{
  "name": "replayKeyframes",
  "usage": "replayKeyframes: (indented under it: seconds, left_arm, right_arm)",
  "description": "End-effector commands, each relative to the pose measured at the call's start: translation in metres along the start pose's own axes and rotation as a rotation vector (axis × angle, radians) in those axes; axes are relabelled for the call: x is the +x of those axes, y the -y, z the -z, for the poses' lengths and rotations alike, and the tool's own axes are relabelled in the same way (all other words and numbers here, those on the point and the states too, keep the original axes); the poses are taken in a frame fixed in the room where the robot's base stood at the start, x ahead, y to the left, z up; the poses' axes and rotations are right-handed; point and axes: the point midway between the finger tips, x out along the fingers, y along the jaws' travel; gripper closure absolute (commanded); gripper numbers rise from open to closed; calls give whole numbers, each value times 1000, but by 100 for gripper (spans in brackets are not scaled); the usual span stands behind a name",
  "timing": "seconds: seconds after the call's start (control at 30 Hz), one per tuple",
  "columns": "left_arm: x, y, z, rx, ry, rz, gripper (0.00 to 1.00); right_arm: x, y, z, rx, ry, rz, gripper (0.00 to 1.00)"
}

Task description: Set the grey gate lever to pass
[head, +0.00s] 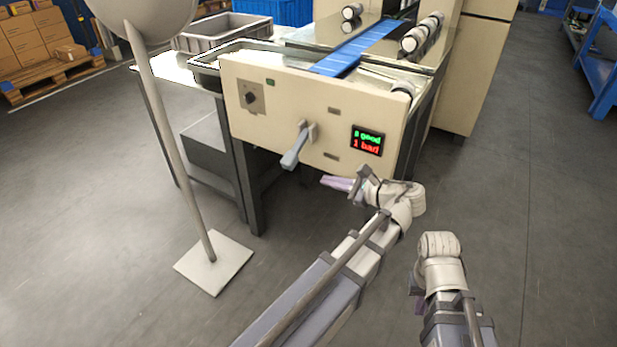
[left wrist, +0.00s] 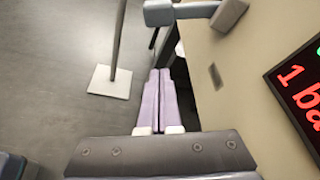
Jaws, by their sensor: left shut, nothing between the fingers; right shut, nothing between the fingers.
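The grey gate lever (head: 295,150) is on the cream front panel (head: 300,95) of the machine. Its handle sticks out from a small mount and slants down and left. My left gripper (head: 326,181) is shut and empty, below and to the right of the handle, apart from it. In the left wrist view the lever (left wrist: 182,12) lies across the top, beyond the shut purple fingers (left wrist: 160,72). My right gripper (head: 418,300) hangs low at the right, shut, partly hidden by its own wrist and far from the lever.
A lit display (head: 367,141) right of the lever reads "0 good, 1 bad", its first digit unclear. A dark knob (head: 250,98) is at the panel's left. A pole on a square base (head: 214,262) stands at the left.

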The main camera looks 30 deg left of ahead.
Motion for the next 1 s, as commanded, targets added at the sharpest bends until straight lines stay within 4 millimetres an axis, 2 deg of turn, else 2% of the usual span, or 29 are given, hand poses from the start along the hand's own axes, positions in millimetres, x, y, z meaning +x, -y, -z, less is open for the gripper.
replayKeyframes:
  seconds: [0.47, 0.57, 0.67, 1.0]
  left_arm:
    - [2, 0, 1, 13, 12, 5, 100]
    - [8, 0, 2, 12, 12, 4, 100]
    - [22, -1, 2, 11, 13, 3, 100]
    - [92, -1, 3, 10, 13, 2, 100]
  right_arm:
    - [4, 0, 0, 0, 0, 0, 100]
    - [7, 1, 0, 0, 0, 0, 100]
    - [12, 1, 1, 1, 0, 0, 100]
    - [34, 3, 2, 6, 0, 0, 100]
